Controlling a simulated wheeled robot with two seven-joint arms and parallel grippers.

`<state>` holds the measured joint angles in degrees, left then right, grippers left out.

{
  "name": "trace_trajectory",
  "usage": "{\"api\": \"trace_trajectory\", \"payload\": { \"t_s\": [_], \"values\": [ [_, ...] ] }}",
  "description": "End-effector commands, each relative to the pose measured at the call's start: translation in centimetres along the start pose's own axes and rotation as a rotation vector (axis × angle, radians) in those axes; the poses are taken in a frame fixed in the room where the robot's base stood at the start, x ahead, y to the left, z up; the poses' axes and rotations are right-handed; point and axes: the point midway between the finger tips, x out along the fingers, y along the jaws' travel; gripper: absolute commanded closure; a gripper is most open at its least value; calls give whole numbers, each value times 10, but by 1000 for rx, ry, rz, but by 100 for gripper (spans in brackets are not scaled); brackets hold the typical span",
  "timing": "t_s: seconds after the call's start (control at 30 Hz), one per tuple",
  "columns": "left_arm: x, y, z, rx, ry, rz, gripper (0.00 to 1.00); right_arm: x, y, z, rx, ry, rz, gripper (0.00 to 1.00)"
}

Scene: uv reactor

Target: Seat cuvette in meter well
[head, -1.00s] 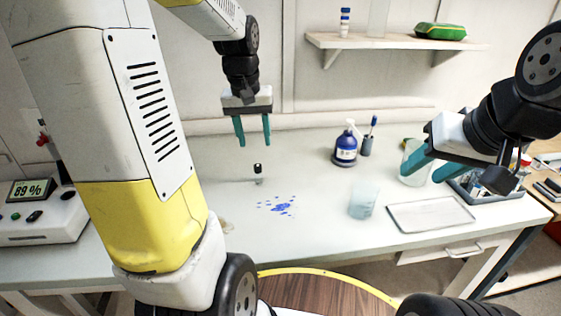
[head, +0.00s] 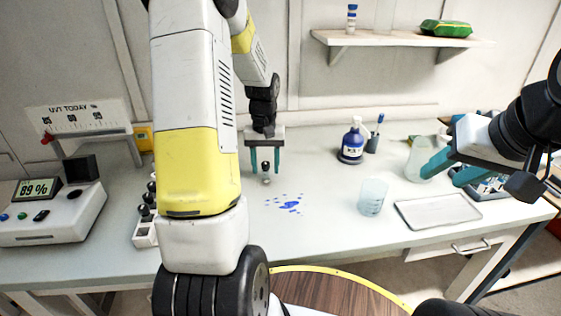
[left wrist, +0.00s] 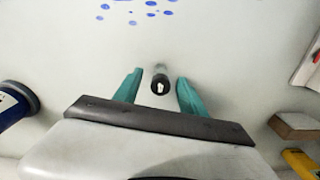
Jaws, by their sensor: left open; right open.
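A small clear cuvette with a black cap (head: 266,167) stands upright on the bench; in the left wrist view its cap (left wrist: 159,85) shows between the fingers. My left gripper (head: 265,173) is open, pointing down, with one teal finger on each side of the cuvette. In the left wrist view there are gaps between cap and fingers. The meter (head: 50,217) is the white box at the far left, with an "89 %" display and a raised black block (head: 80,169). My right gripper (head: 441,175) is open and empty at the right.
A rack of black-capped vials (head: 146,235) stands between the meter and my left arm, partly hidden by it. Blue spots (head: 290,205) mark the bench near the cuvette. A beaker (head: 372,197), an empty tray (head: 437,211) and a blue bottle (head: 352,144) stand to the right.

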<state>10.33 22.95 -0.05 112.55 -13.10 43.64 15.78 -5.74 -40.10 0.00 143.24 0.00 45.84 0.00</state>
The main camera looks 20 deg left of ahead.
Motion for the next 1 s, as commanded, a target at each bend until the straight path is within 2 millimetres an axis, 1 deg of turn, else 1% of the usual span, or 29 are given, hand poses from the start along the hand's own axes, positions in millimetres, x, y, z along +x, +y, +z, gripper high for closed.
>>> {"api": "trace_trajectory", "payload": {
  "t_s": [0.03,0.1,0.3,0.47,0.5,0.53,0.57,0.87,1.0],
  "values": [
    [5,0,0,0,-1,0,51,0,0,0,0,0,0,56],
    [8,0,0,0,-1,0,51,0,0,0,0,0,0,56],
    [8,0,0,0,1,0,51,0,0,0,0,0,0,56],
    [7,0,0,0,1,0,83,0,0,0,0,0,0,56],
    [7,0,0,0,1,0,91,0,0,0,0,0,0,56],
    [7,0,0,0,1,0,96,0,0,0,0,0,0,56],
    [7,0,0,0,1,0,100,0,0,0,0,0,0,56],
    [7,0,0,0,1,0,100,0,0,0,0,0,0,56],
    [1,0,-1,0,3,0,100,0,0,0,0,0,0,56]
  ]
}}
